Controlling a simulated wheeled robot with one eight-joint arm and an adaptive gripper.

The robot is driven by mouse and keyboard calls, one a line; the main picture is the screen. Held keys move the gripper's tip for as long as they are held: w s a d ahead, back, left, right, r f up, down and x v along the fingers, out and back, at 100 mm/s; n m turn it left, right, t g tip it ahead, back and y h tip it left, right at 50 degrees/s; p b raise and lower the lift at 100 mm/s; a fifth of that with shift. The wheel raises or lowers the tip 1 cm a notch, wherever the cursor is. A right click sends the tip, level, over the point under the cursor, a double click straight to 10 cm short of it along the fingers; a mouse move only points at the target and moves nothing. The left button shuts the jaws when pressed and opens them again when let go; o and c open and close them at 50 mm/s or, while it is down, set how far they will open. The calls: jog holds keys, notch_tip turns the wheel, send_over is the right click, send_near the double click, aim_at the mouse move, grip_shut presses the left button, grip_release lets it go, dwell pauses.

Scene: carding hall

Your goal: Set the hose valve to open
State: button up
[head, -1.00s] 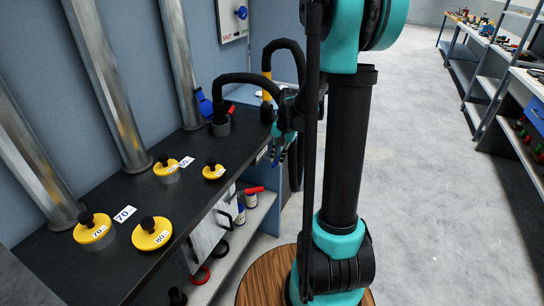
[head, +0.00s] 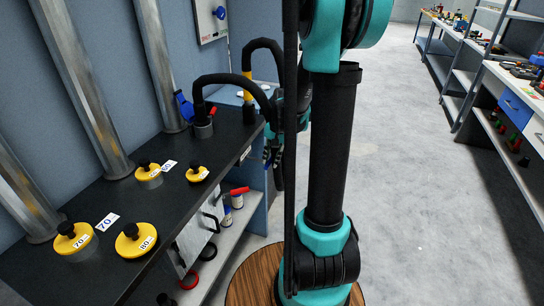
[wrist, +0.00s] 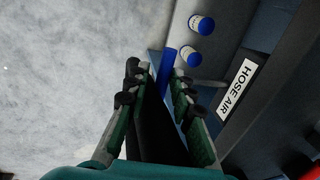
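A white label reading HOSE AIR (wrist: 236,90) is on the front of the bench in the wrist view. A narrow blue bar (wrist: 168,72) shows between and beyond my fingertips; it may be the valve's lever, but I cannot tell for sure. My gripper (wrist: 158,82) is open, its two dark, green-sided fingers apart, with no contact on the bar visible. In the head view my gripper (head: 271,155) hangs at the bench's far front corner, pointing down, partly hidden by my arm. The valve body and its setting cannot be made out.
The dark bench (head: 115,205) carries yellow lidded weights (head: 135,240) and black hoses (head: 232,80). A blue handle (head: 184,106) stands by the post. Blue-lidded cans (wrist: 201,24) are on the shelf below. The floor (head: 400,190) to the right is clear.

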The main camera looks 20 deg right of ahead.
notch_tip(320, 180, up, 12)
jog(key=s+d, duration=0.1)
jog(key=d, duration=0.1)
jog(key=shift+s+f, duration=0.15)
jog(key=shift+s, duration=0.05)
dwell(0.3)
